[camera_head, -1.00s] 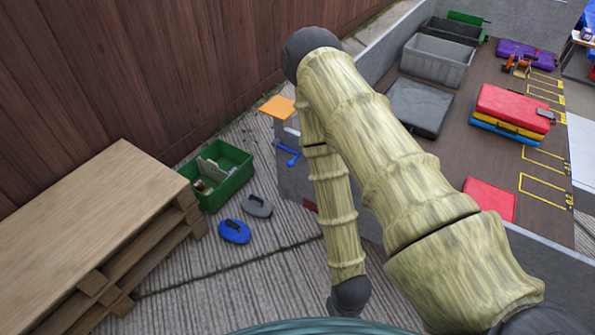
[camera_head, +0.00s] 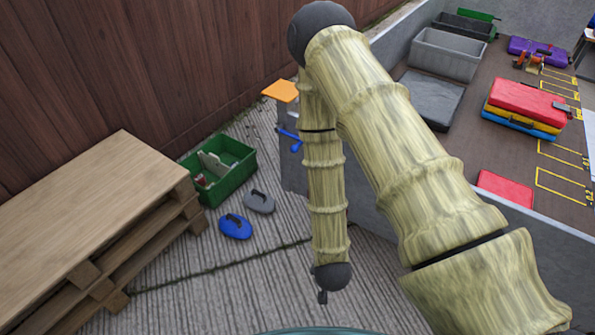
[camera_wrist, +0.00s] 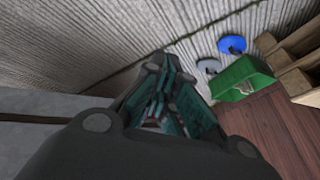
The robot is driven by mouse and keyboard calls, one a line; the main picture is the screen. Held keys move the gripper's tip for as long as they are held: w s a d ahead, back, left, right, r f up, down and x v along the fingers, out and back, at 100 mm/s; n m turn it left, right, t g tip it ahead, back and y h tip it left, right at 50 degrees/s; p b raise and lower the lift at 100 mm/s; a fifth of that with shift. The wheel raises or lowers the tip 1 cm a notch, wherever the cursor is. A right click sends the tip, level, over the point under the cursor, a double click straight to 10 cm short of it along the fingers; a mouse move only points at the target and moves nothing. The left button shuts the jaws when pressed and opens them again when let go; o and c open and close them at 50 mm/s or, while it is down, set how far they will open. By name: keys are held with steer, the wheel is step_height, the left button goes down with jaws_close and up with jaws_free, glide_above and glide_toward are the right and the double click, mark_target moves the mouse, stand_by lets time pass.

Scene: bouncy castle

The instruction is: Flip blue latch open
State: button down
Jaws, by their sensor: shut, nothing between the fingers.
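The blue latch (camera_head: 290,137) is a small blue handle on the outer side of the grey-walled trailer (camera_head: 378,178), below an orange panel (camera_head: 281,91). Part of it lies close beside my forearm in the head view, and I cannot make out its exact position. The latch does not show in the wrist view. My gripper (camera_wrist: 160,78) has dark fingers with teal pads, shut and empty, over the ribbed concrete.
A green crate (camera_head: 244,173) with items inside, a blue pad (camera_head: 235,227) and a grey pad (camera_head: 260,202) lie on the ground. Wooden pallets (camera_head: 90,200) stand at left along a brown fence (camera_head: 130,70). The trailer bed holds cases and bins. Concrete before the pads is clear.

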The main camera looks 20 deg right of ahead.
steer(key=w+a+r+m+t+h+b, duration=0.15)
steer(key=w+m+t+h+b, duration=0.45)
steer(key=w+m+b, duration=1.05)
steer(key=w+a+r+m+t+h+b, duration=0.1)
steer(key=w+a+r+m+h+b, duration=0.1)
steer(key=m, duration=0.7)
steer(key=w+a+r+m+t+h+b, duration=0.1)
steer(key=w+r+m+h+b, duration=0.3)
steer(key=m+b, duration=0.5)
step_height(320, 180, up, 4)
steer(key=shift+w+a+f+h+b, duration=0.2)
steer(key=shift+w+a+h+b, duration=0.2)
steer(key=shift+h, duration=0.6)
steer(key=w+d+r+b, duration=0.4)
steer(key=w+d+r, duration=0.2)
steer(key=w, duration=0.1)
steer(key=shift+d+r, duration=0.15)
steer(key=shift+d, duration=0.25)
